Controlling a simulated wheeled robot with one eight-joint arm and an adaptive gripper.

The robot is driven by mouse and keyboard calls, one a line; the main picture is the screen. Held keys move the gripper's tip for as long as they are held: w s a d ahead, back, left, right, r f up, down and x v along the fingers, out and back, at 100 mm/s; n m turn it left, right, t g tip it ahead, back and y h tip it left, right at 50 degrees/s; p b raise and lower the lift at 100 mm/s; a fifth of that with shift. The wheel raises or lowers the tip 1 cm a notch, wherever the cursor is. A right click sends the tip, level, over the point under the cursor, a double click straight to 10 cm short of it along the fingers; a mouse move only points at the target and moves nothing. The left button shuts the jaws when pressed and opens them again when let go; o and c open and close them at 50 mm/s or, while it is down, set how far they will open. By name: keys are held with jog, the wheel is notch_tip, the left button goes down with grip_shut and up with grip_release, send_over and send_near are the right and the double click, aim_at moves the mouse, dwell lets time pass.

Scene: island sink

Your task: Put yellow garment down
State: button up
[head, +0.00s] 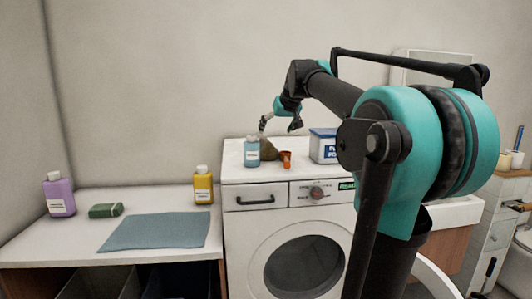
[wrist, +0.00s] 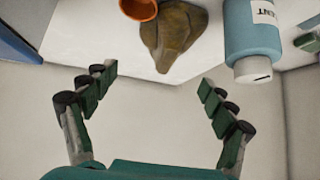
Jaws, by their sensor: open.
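The yellow garment (wrist: 174,36) is a crumpled, brownish-yellow heap on top of the white washing machine. In the head view the garment (head: 268,148) shows partly behind a blue bottle. My gripper (head: 281,124) is just above the garment at the back of the machine top. In the wrist view my gripper (wrist: 158,83) is open and empty, its two fingers wide apart. The garment lies beyond the fingertips, between their lines and apart from them.
An orange cup (wrist: 138,8) and the blue bottle (wrist: 252,40) flank the garment. A blue-and-white box (head: 323,147) stands to the right on the washing machine (head: 240,177). The left counter holds a blue cloth (head: 155,231), yellow bottle (head: 203,186), purple bottle (head: 59,196) and green sponge (head: 105,211).

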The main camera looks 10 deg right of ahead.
aim_at(267, 143)
jog(key=x, duration=0.5)
jog(key=shift+w+f, duration=0.15)
jog(key=shift+a+x, duration=0.25)
jog(key=shift+x, duration=1.1)
jog(key=shift+a+x, duration=0.2)
jog(key=shift+x, duration=1.1)
jog(key=shift+c, duration=0.4)
jog(key=c, duration=1.7)
jog(key=shift+r, duration=0.3)
